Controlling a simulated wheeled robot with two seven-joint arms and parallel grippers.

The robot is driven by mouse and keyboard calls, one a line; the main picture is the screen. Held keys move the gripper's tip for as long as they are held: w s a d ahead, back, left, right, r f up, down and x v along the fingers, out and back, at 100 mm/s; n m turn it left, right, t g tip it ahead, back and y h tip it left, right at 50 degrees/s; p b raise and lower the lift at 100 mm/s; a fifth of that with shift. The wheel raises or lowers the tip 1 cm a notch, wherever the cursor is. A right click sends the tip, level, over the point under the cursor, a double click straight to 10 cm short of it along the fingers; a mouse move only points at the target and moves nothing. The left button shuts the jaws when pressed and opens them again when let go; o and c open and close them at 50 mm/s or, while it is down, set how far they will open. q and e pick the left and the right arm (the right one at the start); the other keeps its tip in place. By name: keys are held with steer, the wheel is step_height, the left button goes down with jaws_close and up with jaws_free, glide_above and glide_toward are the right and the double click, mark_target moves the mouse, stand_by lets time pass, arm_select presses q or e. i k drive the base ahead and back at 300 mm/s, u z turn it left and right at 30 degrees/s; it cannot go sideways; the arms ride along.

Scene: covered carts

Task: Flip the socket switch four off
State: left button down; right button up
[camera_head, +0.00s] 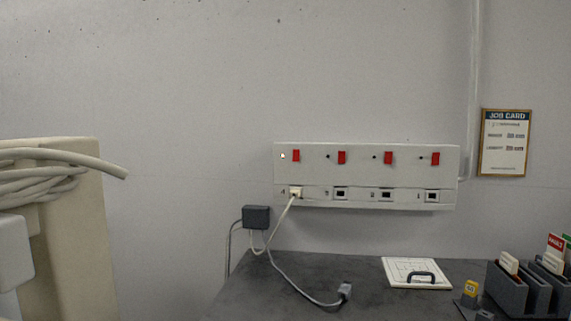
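A pale socket panel (366,168) is on the wall above the dark worktop, with a row of red switches over a row of sockets. The numbers seem to run from 4 at the left to 1 at the right. Socket switch four (296,155) is the leftmost red rocker; a small light beside it (283,156) looks lit, while the dots beside the other switches are dark. It sits slightly higher than the other rockers. A white plug (295,193) is in the socket below it. Neither of my grippers is in view.
A cable runs from the plug to a grey connector (345,290) on the worktop (250,296). A dark adapter box (256,216) is at its left. A white lidded plate (417,273) and grey card holders (507,288) stand right. A beige body with coiled cable (50,175) fills the left.

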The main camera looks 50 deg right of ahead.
mark_target(295, 152)
steer(key=z, duration=2.3)
